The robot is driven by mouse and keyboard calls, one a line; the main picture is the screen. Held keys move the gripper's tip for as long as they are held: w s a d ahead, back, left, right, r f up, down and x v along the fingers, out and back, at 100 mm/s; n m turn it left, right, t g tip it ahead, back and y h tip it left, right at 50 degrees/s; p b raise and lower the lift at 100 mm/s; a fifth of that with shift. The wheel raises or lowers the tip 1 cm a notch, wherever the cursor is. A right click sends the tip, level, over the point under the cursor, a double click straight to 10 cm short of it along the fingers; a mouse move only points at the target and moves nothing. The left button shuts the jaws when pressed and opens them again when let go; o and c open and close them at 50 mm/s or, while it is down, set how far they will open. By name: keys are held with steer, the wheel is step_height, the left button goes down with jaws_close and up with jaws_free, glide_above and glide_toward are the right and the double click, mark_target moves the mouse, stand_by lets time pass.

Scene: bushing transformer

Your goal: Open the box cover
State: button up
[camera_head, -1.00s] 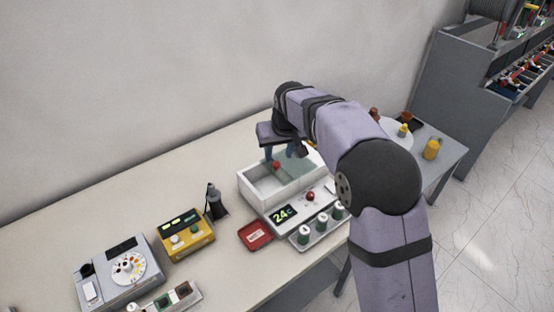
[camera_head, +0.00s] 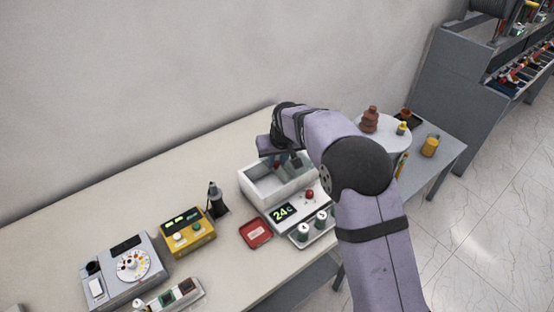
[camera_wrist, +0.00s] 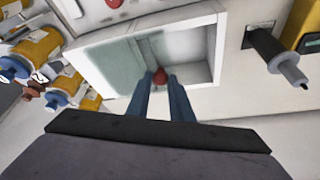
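The white box (camera_head: 251,190) stands on the bench. It also shows in the wrist view (camera_wrist: 212,18). Its see-through greenish cover (camera_wrist: 112,68) lies over the left part of the opening in the wrist view, and the other part is uncovered. The cover's red knob (camera_wrist: 160,76) stands near the cover's edge. My gripper (camera_wrist: 160,80) has its two blue fingers close on either side of the knob and looks shut on it. In the head view my gripper (camera_head: 288,160) is over the box, and my arm partly hides the cover.
A display panel (camera_head: 284,212) with a red button is on the box's front. Near it are a red tray (camera_head: 255,233), a yellow device (camera_head: 187,231), a dark bottle (camera_head: 216,202) and a grey dial device (camera_head: 124,270). A round white plate (camera_head: 393,130) holds objects at right.

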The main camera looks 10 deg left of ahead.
mark_target(287, 165)
jaws_close()
steer(key=shift+w+d, duration=1.45)
steer(key=o, duration=0.9)
jaws_free()
steer(key=shift+c, duration=0.2)
steer(key=shift+s+r, duration=0.1)
steer(key=shift+r, duration=0.05)
steer(key=b+v, duration=0.2)
steer(key=v, duration=0.5)
steer(key=shift+b, duration=0.4)
